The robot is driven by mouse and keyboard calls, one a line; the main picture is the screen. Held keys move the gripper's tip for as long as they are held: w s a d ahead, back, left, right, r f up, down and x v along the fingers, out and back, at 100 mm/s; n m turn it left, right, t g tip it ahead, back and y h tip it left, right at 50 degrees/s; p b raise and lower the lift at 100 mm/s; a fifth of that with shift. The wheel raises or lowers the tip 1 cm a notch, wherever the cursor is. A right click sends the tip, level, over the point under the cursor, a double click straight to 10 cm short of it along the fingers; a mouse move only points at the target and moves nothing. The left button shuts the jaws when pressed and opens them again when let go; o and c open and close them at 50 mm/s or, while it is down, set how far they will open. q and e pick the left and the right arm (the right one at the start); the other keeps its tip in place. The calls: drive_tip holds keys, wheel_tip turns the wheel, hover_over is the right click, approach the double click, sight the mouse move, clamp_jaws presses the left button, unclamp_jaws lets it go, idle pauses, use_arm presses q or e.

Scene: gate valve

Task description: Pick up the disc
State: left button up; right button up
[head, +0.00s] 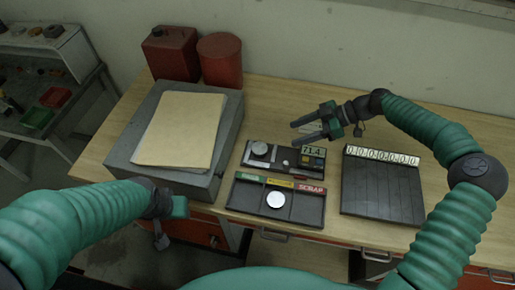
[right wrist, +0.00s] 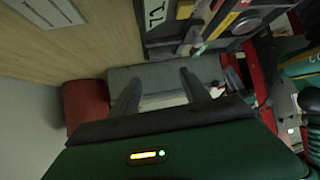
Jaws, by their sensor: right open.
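A silver disc (head: 275,199) lies in the middle section of a dark sorting tray (head: 244,209) with green, yellow and red "SCRAP" labels. Behind the tray is a gauge device (head: 287,163) with a "71.4" display and a round silver part (head: 259,148) at its left. My right gripper (head: 296,132) is open and empty, above and behind the gauge, pointing left; its two fingers also show in the right wrist view (right wrist: 160,88). My left gripper (head: 170,210) is at the lower left, away from the disc; its fingers are unclear.
A grey block (head: 205,183) with tan folders (head: 180,130) stands on the left of the wooden bench. A red canister (head: 171,52) and red cylinder (head: 220,60) stand behind it. A dark slotted rack (head: 382,190) with a numbered strip is at the right. Bench behind the gauge is clear.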

drive_tip(key=p, duration=0.1)
approach(260, 147)
drive_tip(key=x, duration=0.3)
drive_tip(key=shift+r, duration=0.1)
drive_tip(key=shift+w+a+f, duration=0.1)
drive_tip(key=shift+a+f, duration=0.15)
drive_tip(key=shift+a, duration=0.05)
drive_tip(key=p+x, duration=0.2)
drive_tip(key=x, duration=0.2)
drive_tip(key=shift+a+f+p, duration=0.25)
drive_tip(key=shift+a+p, duration=0.05)
drive_tip(key=shift+a+f, duration=0.15)
clamp_jaws()
